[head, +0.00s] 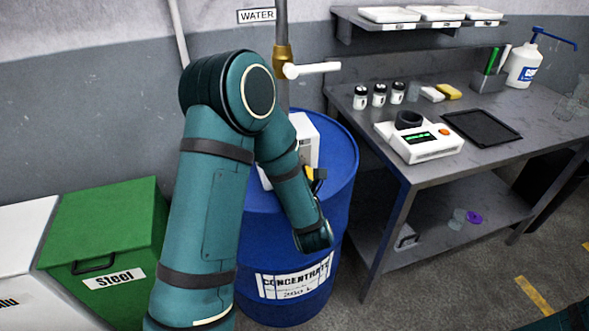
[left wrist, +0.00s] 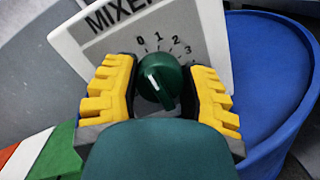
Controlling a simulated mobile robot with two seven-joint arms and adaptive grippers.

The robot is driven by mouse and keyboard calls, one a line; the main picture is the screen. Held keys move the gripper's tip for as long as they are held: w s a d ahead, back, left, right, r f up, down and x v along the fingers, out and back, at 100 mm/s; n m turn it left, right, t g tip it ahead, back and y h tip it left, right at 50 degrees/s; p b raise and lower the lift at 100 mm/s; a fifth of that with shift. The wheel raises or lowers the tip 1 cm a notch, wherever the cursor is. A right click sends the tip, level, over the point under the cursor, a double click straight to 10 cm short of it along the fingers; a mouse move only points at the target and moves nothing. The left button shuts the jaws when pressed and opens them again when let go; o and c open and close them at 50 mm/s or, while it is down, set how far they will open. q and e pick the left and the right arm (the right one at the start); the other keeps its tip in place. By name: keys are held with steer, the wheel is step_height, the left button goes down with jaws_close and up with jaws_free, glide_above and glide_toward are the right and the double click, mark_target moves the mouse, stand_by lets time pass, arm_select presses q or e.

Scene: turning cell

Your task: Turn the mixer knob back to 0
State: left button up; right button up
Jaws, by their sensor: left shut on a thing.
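The white mixer box (head: 304,137) stands on top of the blue concentrate drum (head: 342,185), partly hidden behind my left arm. In the left wrist view, its face (left wrist: 95,45) carries the word MIXER, cut off by the frame edge. The round dark green mixer knob (left wrist: 160,75) has a raised grip with a pale line, and the digits 0, 1, 2, 3 show above it. I cannot tell exactly which mark the line points to. My left gripper (left wrist: 164,92) has one yellow finger on each side of the knob and is shut on it. My right gripper is out of view.
A water pipe with a brass fitting and white lever (head: 312,69) rises behind the drum. A green steel bin (head: 105,225) stands left. A grey metal bench (head: 480,150) on the right holds several jars, a white instrument (head: 420,142) and a black tray (head: 482,128).

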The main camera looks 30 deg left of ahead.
arm_select(q)
steer(key=shift+w+r, duration=0.1)
steer(key=shift+r, duration=0.1)
steer(key=o, duration=1.2)
steer(key=shift+f, duration=0.1)
steer(key=v, duration=0.7)
steer(key=shift+s+d, duration=0.15)
steer(key=shift+s, duration=0.1)
steer(key=shift+f, duration=0.1)
